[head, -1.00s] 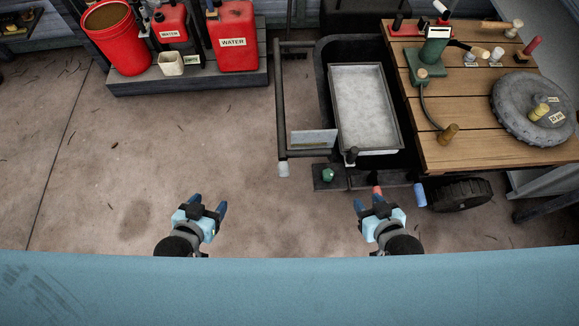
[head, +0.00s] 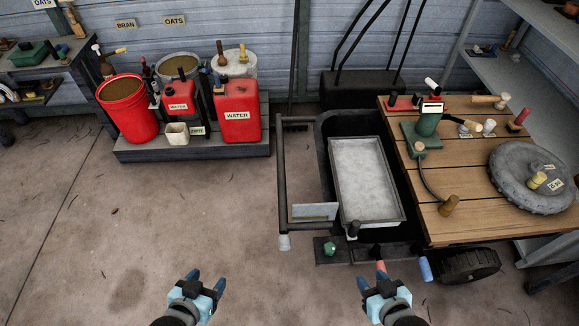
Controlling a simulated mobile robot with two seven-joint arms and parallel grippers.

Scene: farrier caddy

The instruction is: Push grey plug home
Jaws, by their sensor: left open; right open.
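I cannot single out a grey plug with certainty. Small plug-like pieces show along the cart's lower front edge: a green one (head: 330,249), a red one (head: 381,266) and a blue one (head: 425,269). A dark knob (head: 353,230) stands at the front of the grey tray (head: 404,215). My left gripper (head: 206,279) is open and empty over bare floor, left of the cart. My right gripper (head: 373,278) is open in front of the cart, its tips near the red piece in the picture; I cannot tell if they touch it.
The cart's wooden top (head: 440,225) holds a green pump-like device (head: 427,126), several pegs and a grey wheel-like disc (head: 515,185). A dark push bar (head: 284,180) is on the cart's left. A red bucket (head: 128,115) and red water cans (head: 240,120) stand back left. The left floor is clear.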

